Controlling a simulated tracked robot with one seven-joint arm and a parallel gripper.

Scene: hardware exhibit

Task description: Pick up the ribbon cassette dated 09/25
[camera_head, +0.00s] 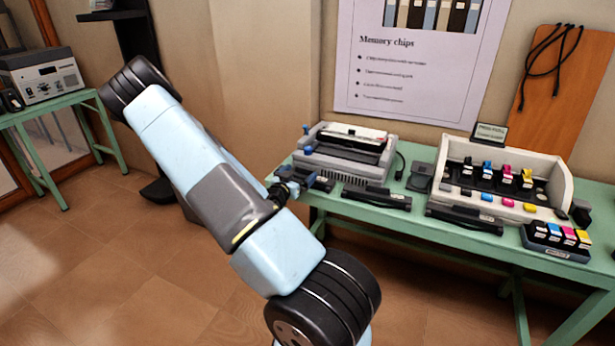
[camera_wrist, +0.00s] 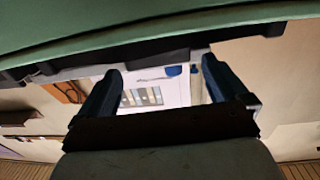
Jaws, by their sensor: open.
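Long black ribbon cassettes lie along the front of the green table: one in the middle (camera_head: 376,197), one further right (camera_head: 464,219), and a dark piece that looks like another (camera_head: 318,183) at the left end. Small pale labels show on some, but no date is readable, so I cannot tell which is 09/25. My gripper (camera_head: 290,187) is at the table's left front corner, close to the leftmost dark piece. In the wrist view my gripper (camera_wrist: 160,72) has its two blue fingers apart with nothing gripped. A dark long shape (camera_wrist: 120,62) spans just beyond the fingertips; contact is unclear.
A grey printer (camera_head: 345,153) stands behind the cassettes. A white open printer (camera_head: 500,180) with coloured cartridges is to its right, and a cartridge tray (camera_head: 556,240) is at the front right. The green table (camera_head: 430,240) is crowded; floor to the left is clear.

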